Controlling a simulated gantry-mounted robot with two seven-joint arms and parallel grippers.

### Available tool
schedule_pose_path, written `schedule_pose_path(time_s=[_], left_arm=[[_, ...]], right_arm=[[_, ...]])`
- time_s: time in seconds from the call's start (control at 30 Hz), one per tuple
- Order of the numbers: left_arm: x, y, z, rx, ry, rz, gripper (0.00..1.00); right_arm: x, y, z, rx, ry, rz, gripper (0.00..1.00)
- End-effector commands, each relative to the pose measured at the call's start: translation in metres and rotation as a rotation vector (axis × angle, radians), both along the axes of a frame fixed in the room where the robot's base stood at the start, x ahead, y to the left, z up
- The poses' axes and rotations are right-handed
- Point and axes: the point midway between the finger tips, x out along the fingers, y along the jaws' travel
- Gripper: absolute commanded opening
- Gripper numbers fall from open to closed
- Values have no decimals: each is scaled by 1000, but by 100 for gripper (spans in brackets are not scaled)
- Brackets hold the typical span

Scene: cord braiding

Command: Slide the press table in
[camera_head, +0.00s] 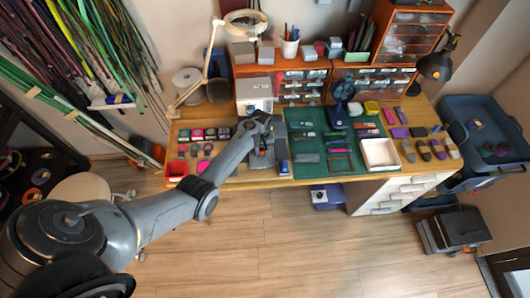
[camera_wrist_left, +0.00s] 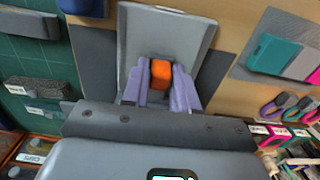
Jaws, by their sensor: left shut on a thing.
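A grey plate (camera_wrist_left: 166,30), which looks like the press table, fills the upper middle of the left wrist view. A small orange block (camera_wrist_left: 160,74) stands at it. My left gripper (camera_wrist_left: 160,92) has its lilac fingers shut on this block, one on each side. In the head view my left gripper (camera_head: 262,128) is low over the workbench in front of a pale boxy machine (camera_head: 254,94), likely the press. My arm and wrist hide most of the plate there. My right gripper is in neither view.
A green cutting mat (camera_head: 309,172) with tools and strips lies right of the gripper. A white tray (camera_head: 380,153) is on its right side. A red bin (camera_head: 176,169) and several small coloured items lie left on the workbench (camera_head: 240,182). Orange drawer units (camera_head: 303,82) stand behind.

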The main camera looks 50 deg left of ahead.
Motion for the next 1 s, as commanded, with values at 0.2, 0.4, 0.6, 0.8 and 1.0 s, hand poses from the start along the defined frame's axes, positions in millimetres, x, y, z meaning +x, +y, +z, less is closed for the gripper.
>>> schedule_pose_path(time_s=[0.2,0.4,0.6,0.8,1.0], left_arm=[[-1,-1,-1,-1,2,1,49],[0,-1,0,-1,1,0,49],[1,-1,6,0,-1,0,49],[1,-1,29,0,-3,0,49],[0,0,62,0,-3,2,49]], right_arm=[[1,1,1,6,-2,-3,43],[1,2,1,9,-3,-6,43],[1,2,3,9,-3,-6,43],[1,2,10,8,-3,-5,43],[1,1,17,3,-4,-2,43]])
